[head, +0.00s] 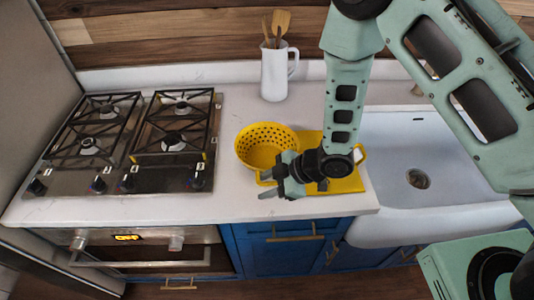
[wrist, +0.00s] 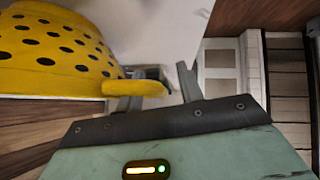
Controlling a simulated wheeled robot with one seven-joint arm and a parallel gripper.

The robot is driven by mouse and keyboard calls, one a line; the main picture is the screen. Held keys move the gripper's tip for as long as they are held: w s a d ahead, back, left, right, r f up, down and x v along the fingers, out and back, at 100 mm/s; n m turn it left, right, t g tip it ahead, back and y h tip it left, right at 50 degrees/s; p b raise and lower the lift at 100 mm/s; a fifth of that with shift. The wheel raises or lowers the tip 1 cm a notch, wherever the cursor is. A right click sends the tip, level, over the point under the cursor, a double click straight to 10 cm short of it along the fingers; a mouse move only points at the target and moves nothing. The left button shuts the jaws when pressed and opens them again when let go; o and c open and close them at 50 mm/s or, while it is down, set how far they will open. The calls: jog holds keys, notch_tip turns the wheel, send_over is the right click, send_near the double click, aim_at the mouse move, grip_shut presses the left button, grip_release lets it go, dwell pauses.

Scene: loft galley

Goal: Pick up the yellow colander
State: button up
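The yellow colander (head: 262,146) stands upright on the white counter, between the stove and the sink. In the head view my gripper (head: 275,187) is at its front right side, close to its front rim, and covers part of it. In the wrist view the colander's perforated wall (wrist: 45,45) fills the upper left. Its handle juts to the right, close to my gripper (wrist: 160,88). The fingers are apart, with the handle overlapping the left finger. I cannot tell whether the handle lies between the fingers or touches them.
A flat yellow board (head: 345,184) lies right of the colander, partly under my arm in the view. A white pitcher (head: 274,74) with wooden utensils stands behind. The gas stove (head: 135,140) is left, the white sink (head: 450,205) right. Bare counter (head: 225,205) lies at front left.

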jog(key=shift+a+f, duration=0.2)
jog(key=shift+f, duration=0.05)
jog(key=shift+c, duration=0.4)
grip_shut()
jog(key=shift+r, duration=0.15)
